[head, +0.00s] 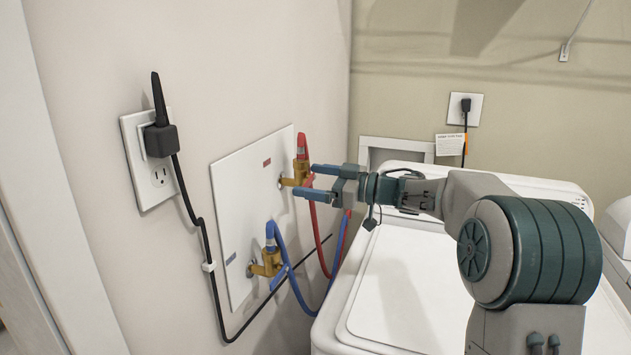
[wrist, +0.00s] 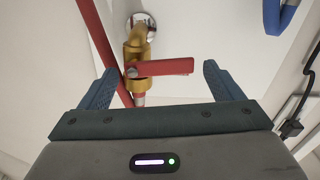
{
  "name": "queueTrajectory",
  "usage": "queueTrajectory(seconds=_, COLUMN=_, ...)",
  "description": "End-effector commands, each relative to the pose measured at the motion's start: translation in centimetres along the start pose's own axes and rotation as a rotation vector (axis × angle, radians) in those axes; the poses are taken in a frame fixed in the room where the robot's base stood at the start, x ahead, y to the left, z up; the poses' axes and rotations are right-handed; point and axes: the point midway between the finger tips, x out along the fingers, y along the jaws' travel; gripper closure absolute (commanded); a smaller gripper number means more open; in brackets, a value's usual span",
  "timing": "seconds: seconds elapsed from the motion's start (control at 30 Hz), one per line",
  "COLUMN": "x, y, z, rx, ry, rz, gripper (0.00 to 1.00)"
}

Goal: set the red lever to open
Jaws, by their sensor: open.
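The red lever (wrist: 165,67) sits on a brass valve (wrist: 137,50) on the white wall panel. In the wrist view it points sideways to the right from the valve body, across the gap between my fingertips. In the head view the lever (head: 308,181) is a small red piece beside the brass valve (head: 296,175). My gripper (head: 309,181) is open, with its fingers pointing left at this valve, one above the other. In the wrist view my gripper (wrist: 158,72) is empty, and I see no finger clearly touching the lever.
A red hose (wrist: 95,40) runs close by the left finger. A second brass valve (head: 266,264) with a blue hose (head: 290,275) is lower on the panel (head: 232,205). A black cord (head: 202,238) hangs from the left outlet (head: 158,178). A white machine (head: 405,300) stands below my arm.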

Motion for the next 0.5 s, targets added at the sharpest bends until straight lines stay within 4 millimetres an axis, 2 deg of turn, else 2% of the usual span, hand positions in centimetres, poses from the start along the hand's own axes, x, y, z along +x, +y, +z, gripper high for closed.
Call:
queueTrajectory(seconds=0.17, x=-1.7, y=0.1, z=0.1, rx=0.000, ry=-0.001, rz=0.004, gripper=0.14)
queueTrajectory(seconds=0.5, x=-9.3, y=0.1, z=0.1, rx=0.000, ry=-0.001, rz=0.005, gripper=0.14)
